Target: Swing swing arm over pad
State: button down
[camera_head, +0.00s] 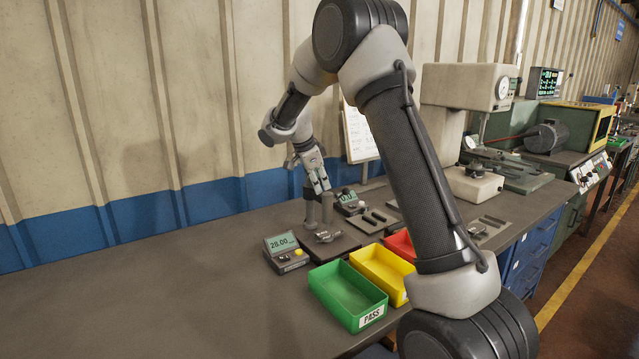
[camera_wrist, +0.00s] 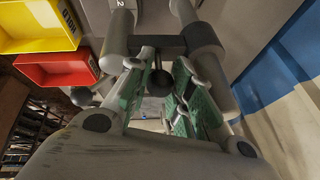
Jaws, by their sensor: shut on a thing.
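My gripper (camera_head: 319,185) points down over the test fixture on the bench, just at the top of its grey upright posts (camera_head: 327,209). In the wrist view, its green-padded fingers (camera_wrist: 160,100) are shut on the swing arm, around a dark knob (camera_wrist: 159,82) below a dark crossbar (camera_wrist: 158,46). The crossbar sits between two grey cylinders. A small metallic part, perhaps the pad (camera_head: 327,237), lies on the fixture's dark base plate (camera_head: 343,248) in front of the posts. The exact contact at the fingertips is too small to tell in the head view.
A display box reading 28.00 (camera_head: 284,249) stands left of the fixture. Green (camera_head: 341,316), yellow (camera_head: 393,287) and red (camera_head: 401,244) bins stand in front and to the right. A second display (camera_head: 348,199) is behind. The bench's left side (camera_head: 150,300) is clear.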

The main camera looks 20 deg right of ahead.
jog(key=c, duration=1.5)
grip_release()
jog(key=v, duration=1.2)
jog(key=shift+o, duration=0.2)
